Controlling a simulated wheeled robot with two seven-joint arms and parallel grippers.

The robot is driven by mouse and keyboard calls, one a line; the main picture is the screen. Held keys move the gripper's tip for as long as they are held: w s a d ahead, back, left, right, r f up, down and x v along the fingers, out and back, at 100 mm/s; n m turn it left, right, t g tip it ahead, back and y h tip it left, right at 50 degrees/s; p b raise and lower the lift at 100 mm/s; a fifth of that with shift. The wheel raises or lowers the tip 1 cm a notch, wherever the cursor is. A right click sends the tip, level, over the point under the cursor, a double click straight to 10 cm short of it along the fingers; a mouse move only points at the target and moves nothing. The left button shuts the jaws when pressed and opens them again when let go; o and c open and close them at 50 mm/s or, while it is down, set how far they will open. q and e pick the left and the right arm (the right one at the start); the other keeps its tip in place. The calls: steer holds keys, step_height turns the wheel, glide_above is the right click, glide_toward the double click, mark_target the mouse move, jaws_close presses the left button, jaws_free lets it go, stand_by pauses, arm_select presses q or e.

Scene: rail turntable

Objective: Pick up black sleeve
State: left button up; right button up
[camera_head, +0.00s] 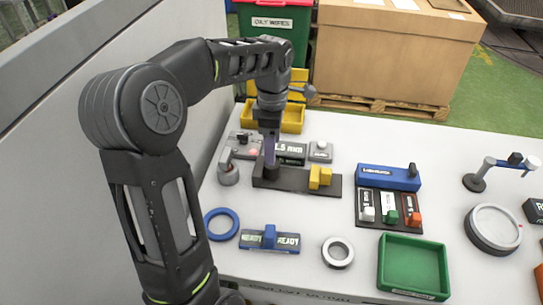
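My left gripper (270,150) points straight down over the left end of a dark flat fixture (295,181), which has a yellow block (320,177) on its right part. A small black piece (270,172) stands on the fixture right at the fingertips and may be the black sleeve; it is partly hidden and small. The fingers are seen edge-on, so I cannot tell whether they are open, or shut on this piece. My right gripper is not in view.
A grey panel with a display (290,149) lies behind the fixture, near a yellow bin (292,116). A blue ring (221,223), a white ring (338,252) and a green tray (412,266) lie in front. A blue block (388,177) and a round turntable (493,228) are to the right.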

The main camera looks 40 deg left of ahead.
mark_target(272, 169)
arm_select(q)
steer(key=shift+s+d+r, duration=0.1)
steer(key=shift+s+d, duration=0.1)
steer(key=shift+f, duration=1.35)
steer(key=shift+f+p, duration=0.25)
steer(key=shift+p, duration=0.05)
steer(key=shift+f+p, duration=0.65)
steer(key=shift+f, duration=1.7)
jaws_close()
